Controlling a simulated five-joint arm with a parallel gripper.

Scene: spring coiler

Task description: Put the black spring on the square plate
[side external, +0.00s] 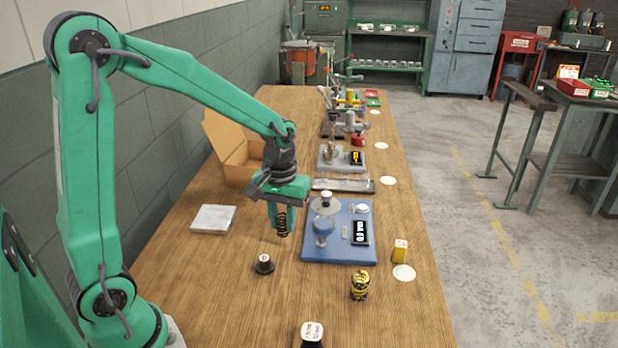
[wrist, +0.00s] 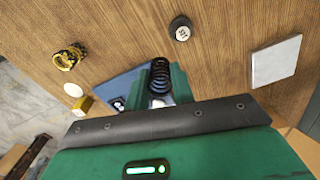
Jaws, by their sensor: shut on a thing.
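My gripper (side external: 281,226) is shut on the black spring (side external: 282,219), which stands roughly upright between its green fingers. In the wrist view the dark coils (wrist: 159,72) show at the fingertips. The spring appears to be held a little above the wooden table, though the exact gap is hard to tell. The square plate (side external: 213,219) is a flat, pale grey square lying bare on the table, to the left of my gripper. In the wrist view the plate (wrist: 276,62) is at the right, apart from the spring.
A blue coiler base (side external: 340,250) stands just right of my gripper. A black knob-like piece (side external: 264,264) lies in front. A yellow-and-black spring (side external: 360,284) and yellow block (side external: 400,250) are at right. An open cardboard box (side external: 232,150) stands behind the plate. Table around the plate is clear.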

